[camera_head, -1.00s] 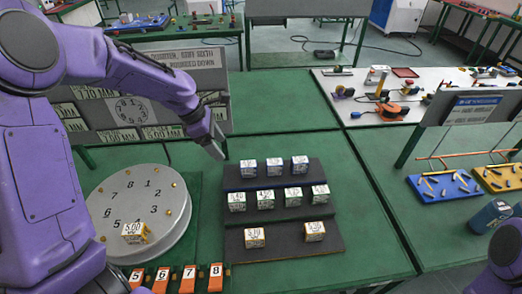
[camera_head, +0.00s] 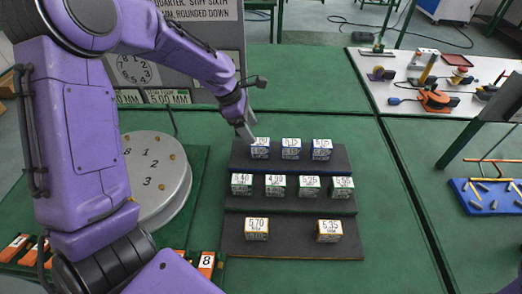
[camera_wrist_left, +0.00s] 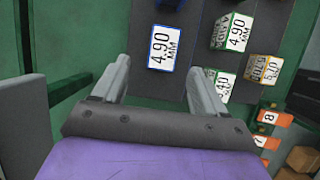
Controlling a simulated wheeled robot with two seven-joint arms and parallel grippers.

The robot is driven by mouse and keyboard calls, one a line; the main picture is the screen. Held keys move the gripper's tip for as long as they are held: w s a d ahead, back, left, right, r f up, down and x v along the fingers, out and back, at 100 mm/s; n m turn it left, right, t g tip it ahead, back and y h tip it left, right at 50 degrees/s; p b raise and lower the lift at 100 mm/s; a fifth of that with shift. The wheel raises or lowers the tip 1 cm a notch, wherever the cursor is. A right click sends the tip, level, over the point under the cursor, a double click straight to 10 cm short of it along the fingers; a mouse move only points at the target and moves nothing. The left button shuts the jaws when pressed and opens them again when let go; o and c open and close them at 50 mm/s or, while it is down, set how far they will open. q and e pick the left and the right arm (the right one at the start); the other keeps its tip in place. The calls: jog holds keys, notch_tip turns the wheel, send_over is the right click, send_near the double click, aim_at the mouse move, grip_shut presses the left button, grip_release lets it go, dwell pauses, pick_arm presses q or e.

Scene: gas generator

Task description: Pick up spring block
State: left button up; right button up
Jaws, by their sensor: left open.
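Small white-topped spring blocks stand in three rows on a dark stepped rack. The back row has three blue-edged blocks: the left one (camera_head: 260,148), the middle one (camera_head: 291,149) and the right one (camera_head: 321,149). Several green-edged blocks (camera_head: 275,184) fill the middle row, and two gold-edged blocks (camera_head: 257,229) (camera_head: 329,230) stand in front. My left gripper (camera_head: 246,130) is open and empty at the back-left block. My right gripper is not in view.
The stepped rack (camera_head: 290,247) sits on a green table. A round grey numbered dial (camera_head: 170,195) stands to its left, partly hidden by my left arm. Orange numbered blocks (camera_head: 206,262) lie at the front left. A grey sign board (camera_head: 190,55) stands behind. The table right of the rack is clear.

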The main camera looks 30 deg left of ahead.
aim_at(260, 141)
pick_arm(q)
jog(key=x, duration=0.5)
jog(key=d+x, duration=0.1)
jog(key=x, duration=0.2)
jog(key=shift+w+f+p, duration=0.15)
jog(key=shift+w+p, duration=0.05)
jog(key=shift+p, duration=0.2)
jog(key=c, duration=1.3)
